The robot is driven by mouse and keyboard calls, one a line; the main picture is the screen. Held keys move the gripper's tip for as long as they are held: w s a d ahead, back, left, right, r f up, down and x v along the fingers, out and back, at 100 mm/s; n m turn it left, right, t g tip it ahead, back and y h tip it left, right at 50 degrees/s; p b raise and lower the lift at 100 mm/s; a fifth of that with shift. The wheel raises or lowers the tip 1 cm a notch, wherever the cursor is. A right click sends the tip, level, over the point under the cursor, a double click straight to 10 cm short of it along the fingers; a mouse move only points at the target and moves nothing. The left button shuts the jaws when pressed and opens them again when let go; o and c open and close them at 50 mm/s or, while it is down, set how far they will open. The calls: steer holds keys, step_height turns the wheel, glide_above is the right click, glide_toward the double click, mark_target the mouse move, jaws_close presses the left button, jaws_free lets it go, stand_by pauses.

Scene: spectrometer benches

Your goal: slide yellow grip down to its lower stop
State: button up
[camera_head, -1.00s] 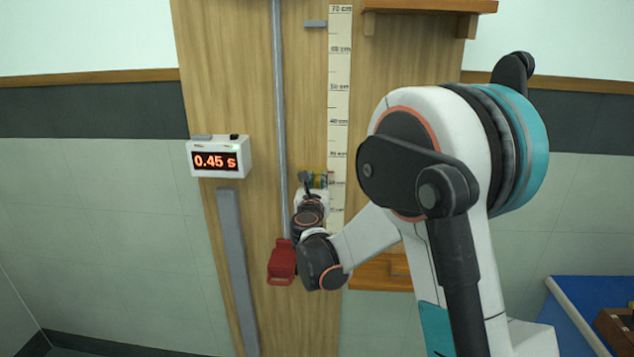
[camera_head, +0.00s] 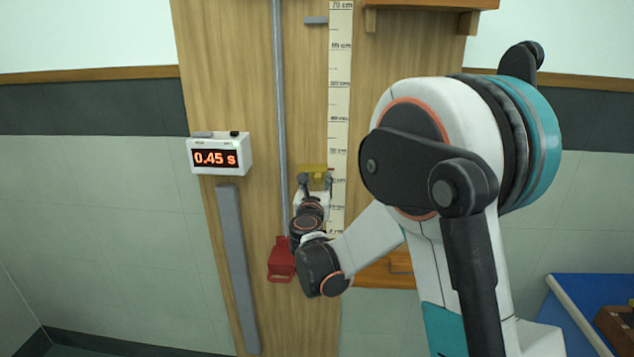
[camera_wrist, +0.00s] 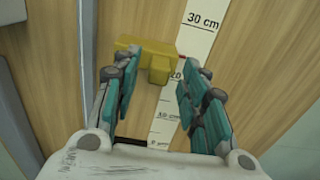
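The yellow grip (camera_head: 313,171) is on the wooden board beside the white scale (camera_head: 339,100). In the wrist view the yellow grip (camera_wrist: 135,61) is a block with a stub facing me. A small red pointer at its right end lies on the scale between 20 and 30 cm. My gripper (camera_head: 315,184) is just below and in front of the grip. In the wrist view my gripper (camera_wrist: 155,82) is open, its teal-padded fingers apart to the left and right of the stub. I see no clear contact. The lower stop is not clearly visible.
A grey rod (camera_head: 280,110) runs down the board to a red handle (camera_head: 282,260). A timer (camera_head: 219,157) reading 0.45 s hangs left, above a grey strip (camera_head: 238,270). A wooden shelf (camera_head: 430,6) is above; a blue-topped bench (camera_head: 575,310) is at lower right.

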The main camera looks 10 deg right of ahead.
steer(key=v, duration=1)
steer(key=shift+s, duration=0.1)
steer(key=shift+r, duration=0.1)
